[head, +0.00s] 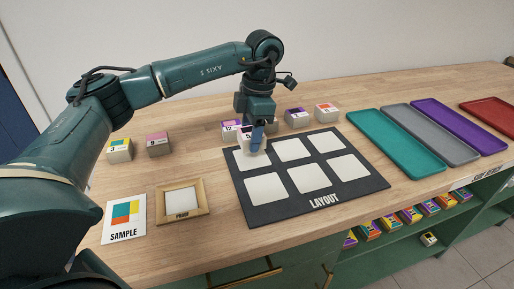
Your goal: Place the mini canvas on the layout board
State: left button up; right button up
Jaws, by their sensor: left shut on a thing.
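The black layout board (233,191) lies on the wooden counter, with white squares in two rows. My left gripper (257,134) points down over its back left square and is shut on a small white block, the mini canvas (249,146), marked with a dark digit that looks like 5. The canvas is upright at that square. I cannot tell whether it touches the board. The gripper hides part of its top and right side. My right gripper is not in view.
Numbered blocks stand behind the board, such as one marked 12 (231,132), and at left (119,150). A sample card (124,232) and a wooden frame (161,207) lie front left. Teal (398,145), grey, purple and red trays lie right. Several coloured blocks sit on a shelf below.

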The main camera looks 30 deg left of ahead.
pick_arm(q)
notch_tip(320, 180, down, 4)
jog(key=shift+r, duration=0.1)
jog(key=shift+f, duration=0.2)
jog(key=o, duration=1)
jog(key=shift+c, duration=0.2)
